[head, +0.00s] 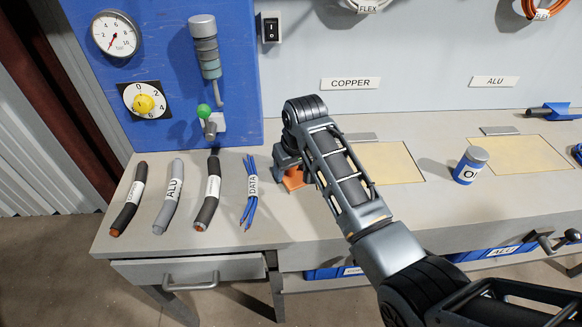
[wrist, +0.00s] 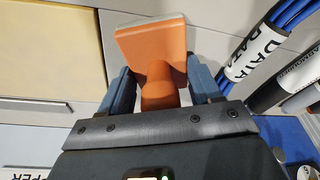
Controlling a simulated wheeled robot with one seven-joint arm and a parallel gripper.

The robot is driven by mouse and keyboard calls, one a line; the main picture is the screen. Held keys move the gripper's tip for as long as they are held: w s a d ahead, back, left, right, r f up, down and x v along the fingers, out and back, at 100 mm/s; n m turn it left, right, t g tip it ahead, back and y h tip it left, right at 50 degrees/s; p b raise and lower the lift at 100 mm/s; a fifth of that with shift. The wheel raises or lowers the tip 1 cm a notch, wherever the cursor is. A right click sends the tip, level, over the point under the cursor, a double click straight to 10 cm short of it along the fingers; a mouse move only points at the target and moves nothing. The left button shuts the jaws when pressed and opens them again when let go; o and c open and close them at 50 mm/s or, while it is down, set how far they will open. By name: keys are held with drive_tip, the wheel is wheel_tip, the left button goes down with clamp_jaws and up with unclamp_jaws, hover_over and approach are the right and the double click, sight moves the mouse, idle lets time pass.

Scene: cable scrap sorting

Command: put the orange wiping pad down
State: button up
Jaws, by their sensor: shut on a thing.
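The orange wiping pad (wrist: 152,42) is in my gripper (wrist: 160,90). In the wrist view its orange handle stands between the two blue-grey fingers, and its flat head with a pale edge is beyond the fingertips. In the head view the pad (head: 293,180) shows in part below my gripper (head: 287,160), over or on the bench between the blue DATA cables and the COPPER panel. My arm hides part of it. I cannot tell whether it touches the bench top.
Blue DATA cables (head: 250,190), a grey ALU cable (head: 169,196) and two dark cables lie on the left of the bench (head: 300,231). Yellowish panels lie under the COPPER (head: 350,83) and ALU (head: 494,82) signs.

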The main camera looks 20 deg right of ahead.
sight(297, 181)
drive_tip(key=o, duration=1.2)
drive_tip(key=shift+f, duration=0.1)
drive_tip(key=v, duration=1.2)
drive_tip(key=shift+w, duration=0.1)
